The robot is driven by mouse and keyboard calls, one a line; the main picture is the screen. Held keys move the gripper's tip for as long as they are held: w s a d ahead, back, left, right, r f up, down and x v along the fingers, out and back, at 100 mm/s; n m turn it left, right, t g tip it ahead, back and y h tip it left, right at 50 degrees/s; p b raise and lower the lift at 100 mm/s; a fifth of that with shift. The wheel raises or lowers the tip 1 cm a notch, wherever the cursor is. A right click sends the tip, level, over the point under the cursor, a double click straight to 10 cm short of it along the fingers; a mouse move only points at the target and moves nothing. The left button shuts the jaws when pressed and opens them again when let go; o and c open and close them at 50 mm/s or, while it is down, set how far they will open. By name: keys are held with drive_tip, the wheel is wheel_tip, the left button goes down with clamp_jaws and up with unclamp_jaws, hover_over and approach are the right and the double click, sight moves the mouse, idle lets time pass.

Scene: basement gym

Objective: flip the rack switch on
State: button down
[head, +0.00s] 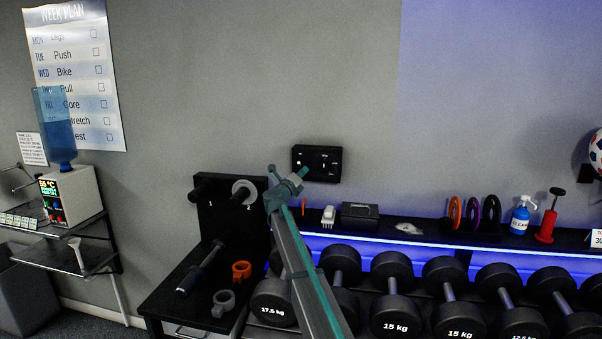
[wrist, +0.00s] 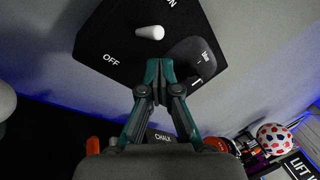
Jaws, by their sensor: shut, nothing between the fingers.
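The black switch panel (head: 330,150) is on the grey wall above the rack shelf. In the wrist view the panel (wrist: 110,35) shows a white toggle lever (wrist: 150,33) between the words OFF and ON. I cannot tell for sure which way the lever is set. A rounded dark part with more lettering sits beside it. My gripper (wrist: 158,66) is shut and empty, its fingertips just below the lever in the picture and apart from it. In the head view my gripper (head: 300,174) is at the panel's lower left edge and hides part of it.
Below is the rack shelf with a dark box (head: 359,216), a blue bottle (head: 520,214) and a red tool (head: 547,226). A blue-violet strip (head: 430,246) glows under the shelf, above several dumbbells (head: 390,269). A black bench (head: 165,294) stands left. The wall around the panel is clear.

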drive_tip(key=s+a+r+b, duration=0.2)
drive_tip(key=s+r+b, duration=0.1)
drive_tip(key=s+r, duration=0.2)
drive_tip(key=s, duration=0.2)
drive_tip(key=shift+s, duration=0.35)
